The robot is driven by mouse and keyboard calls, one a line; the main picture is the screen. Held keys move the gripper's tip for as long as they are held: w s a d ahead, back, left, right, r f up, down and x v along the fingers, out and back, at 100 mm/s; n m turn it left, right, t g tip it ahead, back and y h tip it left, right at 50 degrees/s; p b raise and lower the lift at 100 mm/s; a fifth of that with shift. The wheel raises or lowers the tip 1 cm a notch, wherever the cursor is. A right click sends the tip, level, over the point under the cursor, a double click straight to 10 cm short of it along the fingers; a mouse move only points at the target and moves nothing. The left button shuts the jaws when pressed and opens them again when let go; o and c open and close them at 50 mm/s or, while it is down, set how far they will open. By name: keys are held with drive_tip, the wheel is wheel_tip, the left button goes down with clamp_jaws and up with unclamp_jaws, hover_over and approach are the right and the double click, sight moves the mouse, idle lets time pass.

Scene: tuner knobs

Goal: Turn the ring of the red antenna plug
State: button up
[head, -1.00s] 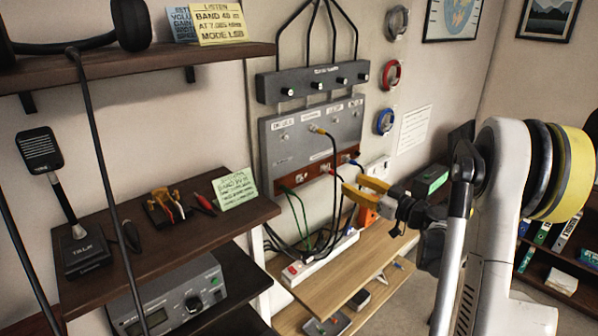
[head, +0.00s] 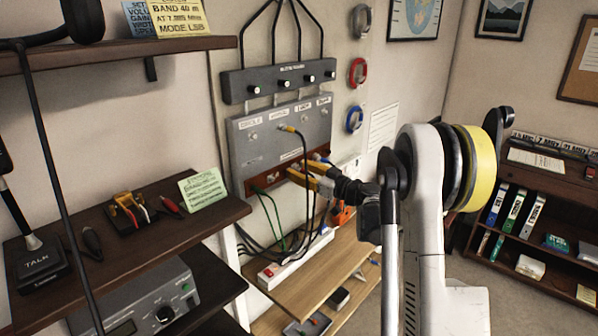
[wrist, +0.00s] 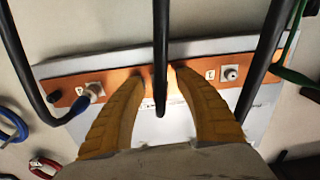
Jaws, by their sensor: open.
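The grey wall panel (head: 308,124) carries a red-brown strip (head: 262,180) of sockets along its bottom. My gripper (head: 303,168) is open at this strip, its yellow fingers spread. In the wrist view, the fingertips of my gripper (wrist: 161,76) reach the orange-looking strip (wrist: 62,84). A black cable (wrist: 160,50) runs down between the fingers. I cannot make out the red antenna plug or its ring; the area between the fingertips is partly hidden. A blue plug (wrist: 95,90) is left of the fingers, and a bare silver socket (wrist: 229,73) is to the right.
Blue (head: 354,119) and red (head: 357,72) coils hang right of the panel. A white power strip (head: 290,262) and wooden shelf (head: 320,280) lie below.

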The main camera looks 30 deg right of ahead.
clamp_jaws()
